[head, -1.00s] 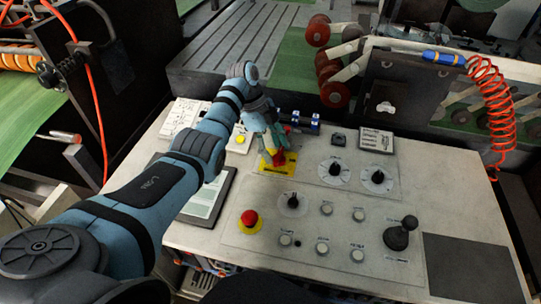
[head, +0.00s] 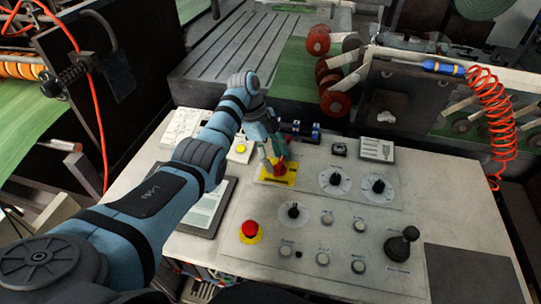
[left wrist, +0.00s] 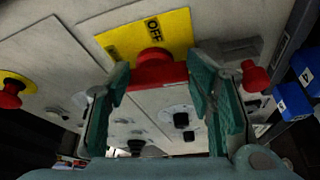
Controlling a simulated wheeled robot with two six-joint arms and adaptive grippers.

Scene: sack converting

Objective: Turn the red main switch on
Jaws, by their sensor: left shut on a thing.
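The red main switch (head: 280,168) sits on a yellow plate (head: 265,178) on the sloping control panel. In the left wrist view the red handle (left wrist: 156,70) lies between my two green finger pads, and the word OFF shows on the yellow plate (left wrist: 120,42) beside it. My left gripper (head: 275,157) reaches down over the switch and is shut on its handle. The fingers partly hide the switch in the head view, so its exact angle is hard to tell. My right gripper is not in view.
A red emergency stop button (head: 250,229), black dials (head: 335,180), small push buttons and a black joystick (head: 400,243) stand on the panel (head: 310,205). A yellow button (head: 241,149) and blue switches (head: 315,132) are close to my gripper. A coiled red hose (head: 495,110) hangs at right.

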